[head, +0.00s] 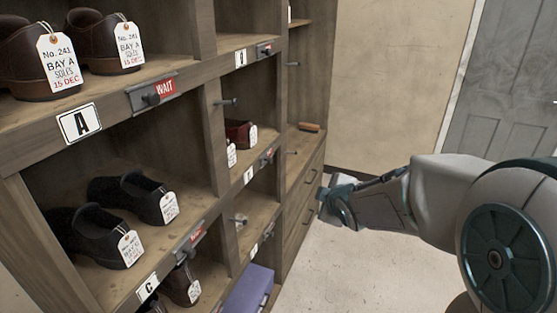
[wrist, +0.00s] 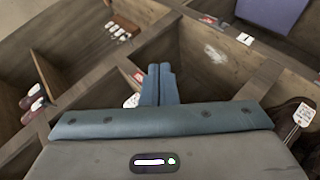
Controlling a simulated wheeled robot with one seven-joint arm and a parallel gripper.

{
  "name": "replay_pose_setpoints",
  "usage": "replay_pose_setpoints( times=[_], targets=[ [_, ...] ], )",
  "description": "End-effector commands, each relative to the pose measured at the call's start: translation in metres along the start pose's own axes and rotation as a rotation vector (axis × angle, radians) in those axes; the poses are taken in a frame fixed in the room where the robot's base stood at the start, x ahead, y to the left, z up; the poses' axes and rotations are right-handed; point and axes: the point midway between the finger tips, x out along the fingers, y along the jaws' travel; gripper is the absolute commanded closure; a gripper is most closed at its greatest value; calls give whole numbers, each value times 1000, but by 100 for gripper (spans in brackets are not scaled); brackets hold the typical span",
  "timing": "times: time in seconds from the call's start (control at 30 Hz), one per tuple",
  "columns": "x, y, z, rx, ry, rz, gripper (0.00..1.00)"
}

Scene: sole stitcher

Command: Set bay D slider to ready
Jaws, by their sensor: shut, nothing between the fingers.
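The bay rack fills the left of the head view. A small label (head: 249,175), too small to read surely, sits below the bay with dark red shoes (head: 237,133), right of the C column. Beside it is a slider (head: 267,158) with a reddish patch; its word is unreadable. My gripper (head: 325,193) is right of the rack, apart from the slider in the head view. In the wrist view, its two fingers (wrist: 160,72) are together and empty. A red-marked slider (wrist: 138,77) shows just left of the fingers; I cannot tell which bay it belongs to.
The bay A slider (head: 152,94) shows red WAIT. Black shoes (head: 133,195) stand above label C (head: 147,287). A purple box (head: 249,290) is low in the rack. Drawers (head: 304,205) and a brown item (head: 309,127) are at its far end. Open floor (head: 335,260) lies right.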

Motion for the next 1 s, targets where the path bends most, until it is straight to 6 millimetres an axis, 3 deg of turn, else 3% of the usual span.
replay_pose_setpoints(
  times=[0.03,0.1,0.23,0.5,1.0],
  targets=[
    [24,-5,-8,-82,78,21,100],
    [44,-6,-26,-195,193,72,100],
    [67,-7,-54,-344,375,182,100],
    [75,-5,-81,-458,546,333,100],
    [79,-2,-87,-462,553,342,100]
  ],
)
